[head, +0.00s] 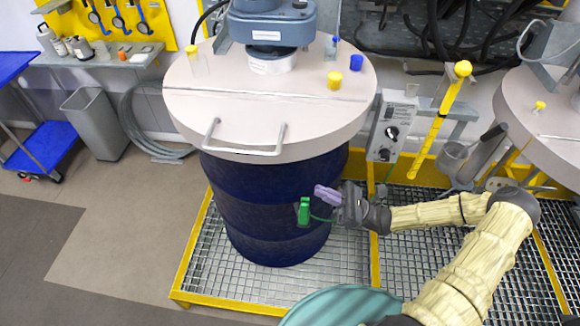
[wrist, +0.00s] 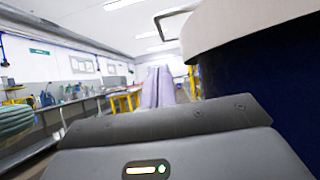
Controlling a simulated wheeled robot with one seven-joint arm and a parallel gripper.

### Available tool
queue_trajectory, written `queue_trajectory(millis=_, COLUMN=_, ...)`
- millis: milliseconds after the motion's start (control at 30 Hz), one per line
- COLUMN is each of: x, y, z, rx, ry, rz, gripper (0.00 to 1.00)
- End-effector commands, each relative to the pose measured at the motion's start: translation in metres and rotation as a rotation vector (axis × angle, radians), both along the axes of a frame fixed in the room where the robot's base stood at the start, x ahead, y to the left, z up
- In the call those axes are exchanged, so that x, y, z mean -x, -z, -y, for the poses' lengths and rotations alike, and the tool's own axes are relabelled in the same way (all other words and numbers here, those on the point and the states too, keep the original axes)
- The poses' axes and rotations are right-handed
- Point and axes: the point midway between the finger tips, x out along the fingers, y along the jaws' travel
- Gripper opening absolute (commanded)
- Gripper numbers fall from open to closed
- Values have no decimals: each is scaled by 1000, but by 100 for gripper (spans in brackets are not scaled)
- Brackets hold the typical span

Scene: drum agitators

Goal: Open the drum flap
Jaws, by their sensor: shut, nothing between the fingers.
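The blue drum (head: 265,210) stands upright under a round pale lid. The front part of the lid, ahead of a seam, is the flap (head: 260,120); it lies flat and closed. Its metal bar handle (head: 245,150) is at the front edge. My gripper (head: 318,193), with purple fingers, is shut and empty below the lid, to the right of the handle and apart from it. In the wrist view the shut fingers (wrist: 158,86) point past the drum wall (wrist: 262,88); the lid edge (wrist: 232,28) and handle (wrist: 168,24) are above to the right.
A green clamp (head: 304,210) with a thin cable is at the drum's front, close by my fingers. A blue motor unit (head: 272,22) sits on the lid's rear, with yellow and blue caps around. A control box (head: 390,128) and yellow-handled lever (head: 440,115) stand right.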

Motion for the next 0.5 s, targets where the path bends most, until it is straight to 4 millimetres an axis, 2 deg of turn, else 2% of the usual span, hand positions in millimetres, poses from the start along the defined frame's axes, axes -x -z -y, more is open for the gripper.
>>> queue_trajectory(millis=333, x=-3, y=-1, z=3, rx=-26, ry=17, rz=-8, gripper=0)
queue_trajectory(millis=500, x=-4, y=-5, z=-2, rx=-27, ry=14, rz=-7, gripper=0)
